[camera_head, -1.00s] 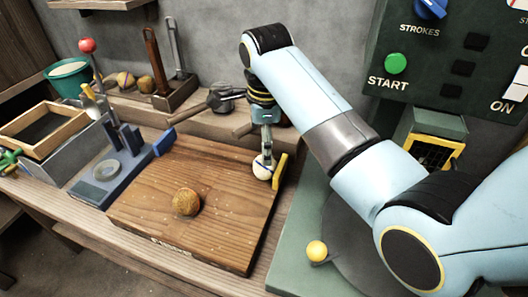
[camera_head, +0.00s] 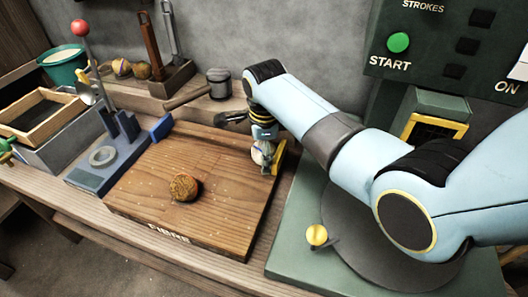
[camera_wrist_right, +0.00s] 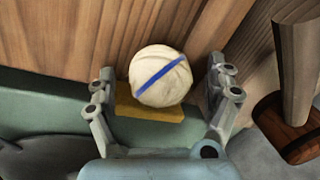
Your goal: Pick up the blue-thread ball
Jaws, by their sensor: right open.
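The blue-thread ball, cream with a blue band, rests at the right edge of the wooden board (camera_head: 215,215) in the head view (camera_head: 260,157). It also shows in the right wrist view as a pale ball (camera_wrist_right: 160,76) crossed by one blue line. My right gripper (camera_head: 265,163) is over it, partly covering it in the head view. In the right wrist view the two fingers (camera_wrist_right: 160,92) are open, one on each side of the ball, with a visible gap on both sides. My left gripper is not in view.
A brown fibrous ball (camera_head: 184,187) lies on the board. A yellow block (camera_head: 279,157) is beside the blue-thread ball. A mallet (camera_head: 218,84) lies behind the board. A blue-grey stand with a red knob (camera_head: 80,28) is at left. The START panel (camera_head: 398,43) is at right.

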